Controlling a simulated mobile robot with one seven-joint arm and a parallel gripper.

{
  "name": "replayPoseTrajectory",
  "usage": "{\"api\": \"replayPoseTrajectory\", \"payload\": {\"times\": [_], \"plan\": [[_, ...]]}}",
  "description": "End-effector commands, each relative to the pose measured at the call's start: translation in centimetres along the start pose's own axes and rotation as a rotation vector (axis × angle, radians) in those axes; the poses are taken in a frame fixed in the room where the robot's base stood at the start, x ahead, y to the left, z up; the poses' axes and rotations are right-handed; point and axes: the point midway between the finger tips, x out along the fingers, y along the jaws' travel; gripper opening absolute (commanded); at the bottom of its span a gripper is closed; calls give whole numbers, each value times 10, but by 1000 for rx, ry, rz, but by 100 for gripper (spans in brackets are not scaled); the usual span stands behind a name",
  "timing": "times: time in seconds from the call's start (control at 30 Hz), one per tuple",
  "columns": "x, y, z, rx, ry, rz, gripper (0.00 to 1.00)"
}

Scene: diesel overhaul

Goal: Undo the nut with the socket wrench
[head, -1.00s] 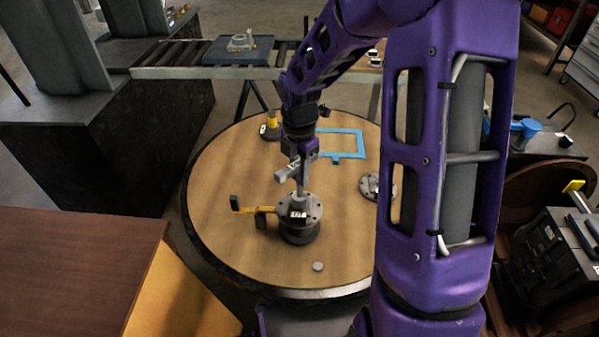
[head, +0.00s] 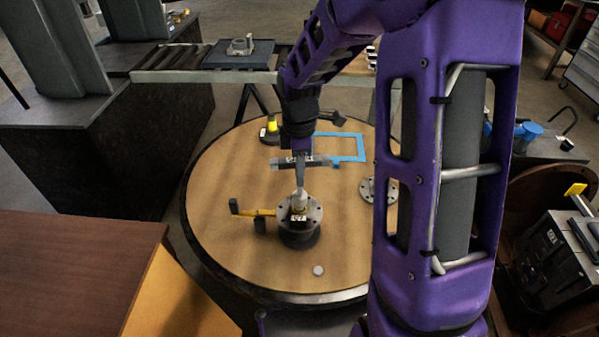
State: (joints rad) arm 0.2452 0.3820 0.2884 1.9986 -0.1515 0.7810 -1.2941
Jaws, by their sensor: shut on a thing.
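My gripper (head: 301,163) is above the round wooden table, shut on the socket wrench (head: 300,180). The wrench stands roughly upright, its lower end at the top of a dark flanged hub (head: 301,230) with bolt holes around its rim. The nut is hidden under the wrench's lower end. I cannot tell how fully the socket sits over it.
The round table (head: 225,195) also holds a yellow and black tool (head: 250,211) beside the hub, a blue frame (head: 350,146), a small flange (head: 371,190), a yellow-topped piece (head: 271,130) and a grey disc (head: 318,270). A brown bench (head: 70,265) stands front left.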

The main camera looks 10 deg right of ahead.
Motion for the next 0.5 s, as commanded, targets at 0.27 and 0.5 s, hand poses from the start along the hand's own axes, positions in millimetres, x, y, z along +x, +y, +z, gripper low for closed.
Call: {"api": "replayPoseTrajectory", "payload": {"times": [0.27,0.5], "plan": [[0,0,-1,256,0,1,0],[0,0,0,480,0,2,0]]}}
